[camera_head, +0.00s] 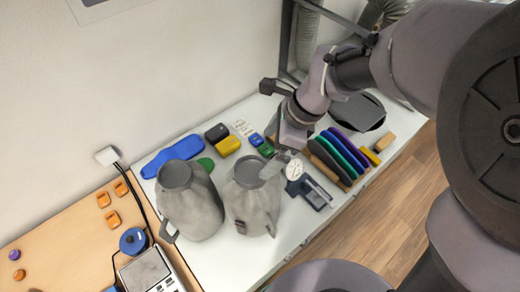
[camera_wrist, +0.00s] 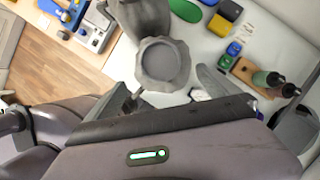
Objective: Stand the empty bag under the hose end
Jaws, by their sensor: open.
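Two grey cloth bags with round grey collars stand upright on the white bench: a left bag (camera_head: 190,212) and a right bag (camera_head: 252,208). I cannot tell which one is empty. My gripper (camera_head: 274,164) is open just at the right bag's collar, on its right and far side; contact cannot be told. In the wrist view the near bag's collar (camera_wrist: 163,62) lies just ahead of the jaws, and the other bag (camera_wrist: 146,17) stands behind it. A grey ribbed hose (camera_head: 306,35) hangs at the back; its lower end is hidden behind my arm.
A rack of coloured insoles (camera_head: 338,157) and a dial gauge (camera_head: 295,170) stand right of the bags. Blue insoles (camera_head: 172,156) and a yellow block (camera_head: 228,146) lie behind them. A black bin (camera_head: 358,112) is at the far right. A scale (camera_head: 148,270) stands front left.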

